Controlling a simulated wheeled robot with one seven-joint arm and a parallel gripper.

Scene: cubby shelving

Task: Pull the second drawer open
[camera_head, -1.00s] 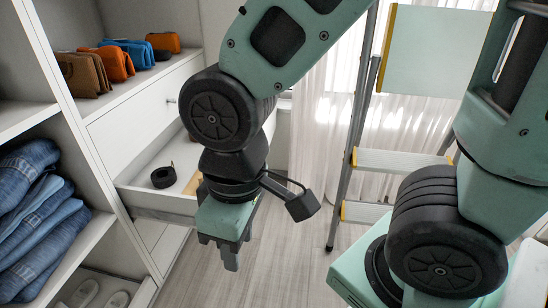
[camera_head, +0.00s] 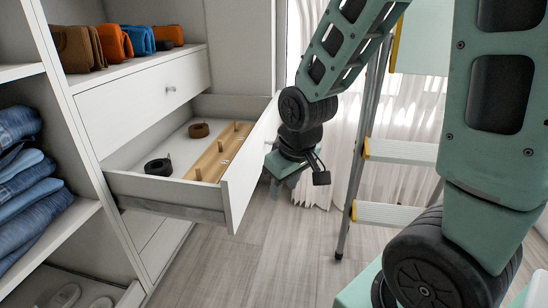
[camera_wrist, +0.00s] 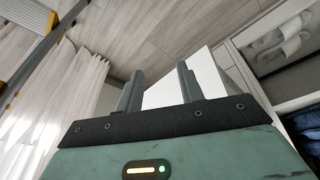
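The second drawer (camera_head: 163,211) is pulled well out below the closed top drawer (camera_head: 134,108). Its white front panel (camera_head: 250,170) faces right, so its outer face and handle are hidden in the head view. My gripper (camera_head: 279,190) is on the outer side of that panel, near its far end. A white panel (camera_wrist: 213,79), apparently the drawer front, shows behind the fingers. I cannot tell whether they touch it.
The drawer holds rolled belts (camera_head: 159,167) and a wooden pegged insert (camera_head: 218,154). Wallets (camera_head: 115,42) stand on the shelf above, and folded jeans (camera_head: 38,200) lie at left. A stepladder (camera_head: 392,151) stands at right. The floor (camera_head: 265,255) before the drawer is clear.

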